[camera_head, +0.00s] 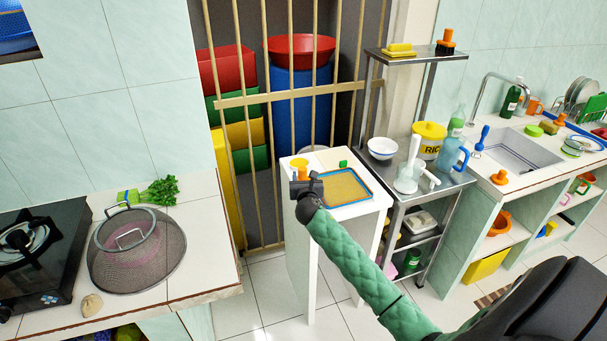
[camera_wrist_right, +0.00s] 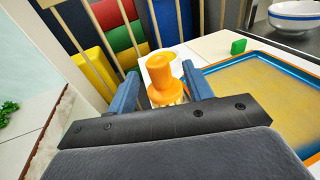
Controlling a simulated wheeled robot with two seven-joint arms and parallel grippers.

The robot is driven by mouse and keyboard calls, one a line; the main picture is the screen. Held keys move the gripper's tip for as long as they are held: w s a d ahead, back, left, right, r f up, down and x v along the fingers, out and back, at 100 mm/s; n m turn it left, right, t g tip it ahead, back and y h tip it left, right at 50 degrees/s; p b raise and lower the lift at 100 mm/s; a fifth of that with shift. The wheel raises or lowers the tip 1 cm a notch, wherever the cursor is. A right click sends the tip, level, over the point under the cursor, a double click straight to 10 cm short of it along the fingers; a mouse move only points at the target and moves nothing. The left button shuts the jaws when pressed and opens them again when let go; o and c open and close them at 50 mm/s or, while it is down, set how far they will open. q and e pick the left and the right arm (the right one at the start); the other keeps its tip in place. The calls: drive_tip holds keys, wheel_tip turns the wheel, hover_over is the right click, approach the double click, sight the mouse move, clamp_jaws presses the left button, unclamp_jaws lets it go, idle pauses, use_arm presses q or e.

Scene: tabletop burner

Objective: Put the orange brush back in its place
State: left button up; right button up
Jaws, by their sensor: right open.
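An orange brush (camera_wrist_right: 160,77) with pale bristles stands upright on the white table (camera_wrist_right: 213,44) in the right wrist view. My right gripper (camera_wrist_right: 161,70) is open, with its blue fingers on either side of the brush; I see gaps between them. Another orange-topped brush (camera_head: 446,39) stands on the high metal shelf beside a yellow sponge (camera_head: 400,48). My left gripper is not in view.
A blue-rimmed yellow tray (camera_head: 345,187) and a green block (camera_head: 343,163) are right of the gripper. A barred gate (camera_head: 268,98) stands behind the table. The metal rack (camera_head: 438,181) holds a bowl (camera_head: 382,149), bottles and a rice tin (camera_head: 429,140). A sink (camera_head: 513,151) is further right.

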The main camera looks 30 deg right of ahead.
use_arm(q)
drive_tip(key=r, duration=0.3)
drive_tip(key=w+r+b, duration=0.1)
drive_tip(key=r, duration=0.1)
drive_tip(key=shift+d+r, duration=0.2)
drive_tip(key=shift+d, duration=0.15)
use_arm(e)
drive_tip(key=v, duration=0.7)
drive_tip(key=shift+f, duration=0.15)
